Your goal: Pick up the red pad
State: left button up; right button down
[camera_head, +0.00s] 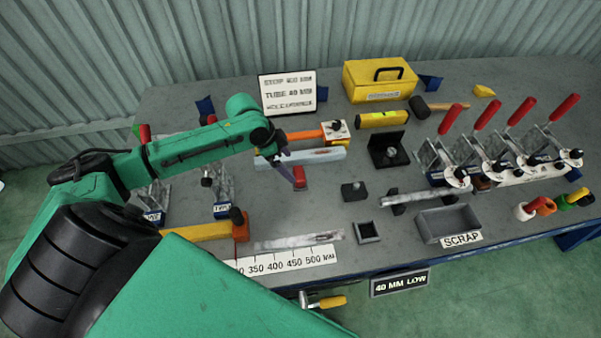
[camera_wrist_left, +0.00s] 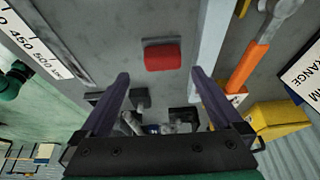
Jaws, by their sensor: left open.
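The red pad (camera_head: 299,174) lies on the grey workbench (camera_head: 335,215), near its middle. In the left wrist view the red pad (camera_wrist_left: 162,55) shows whole, lying beyond the fingertips and roughly between their lines. My left gripper (camera_head: 291,178) hangs over the bench just beside the pad, and its dark fingers hide part of it in the head view. In the left wrist view my left gripper (camera_wrist_left: 160,78) is open with nothing between its fingers. I cannot tell its exact height above the pad. My right gripper is not in view.
A metal bar (camera_head: 325,157) and an orange-handled tool (camera_head: 305,134) lie just behind the pad. A dark block (camera_head: 353,191) stands to its right. A ruler (camera_head: 290,258) lies along the front edge. Red-handled clamps (camera_head: 489,115) and a scrap bin (camera_head: 447,222) stand at right.

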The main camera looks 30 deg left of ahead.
aim_at(298, 173)
pick_arm(q)
jog(key=x, duration=0.3)
jog(key=shift+w, duration=0.3)
jog(key=p+x, duration=0.1)
jog(key=x, duration=0.3)
jog(key=shift+w+d+f, duration=0.1)
jog(key=shift+d+f, duration=0.05)
jog(key=shift+f, duration=0.15)
jog(key=shift+d+f, duration=0.1)
jog(key=shift+f, duration=0.2)
jog(key=c, duration=1.4)
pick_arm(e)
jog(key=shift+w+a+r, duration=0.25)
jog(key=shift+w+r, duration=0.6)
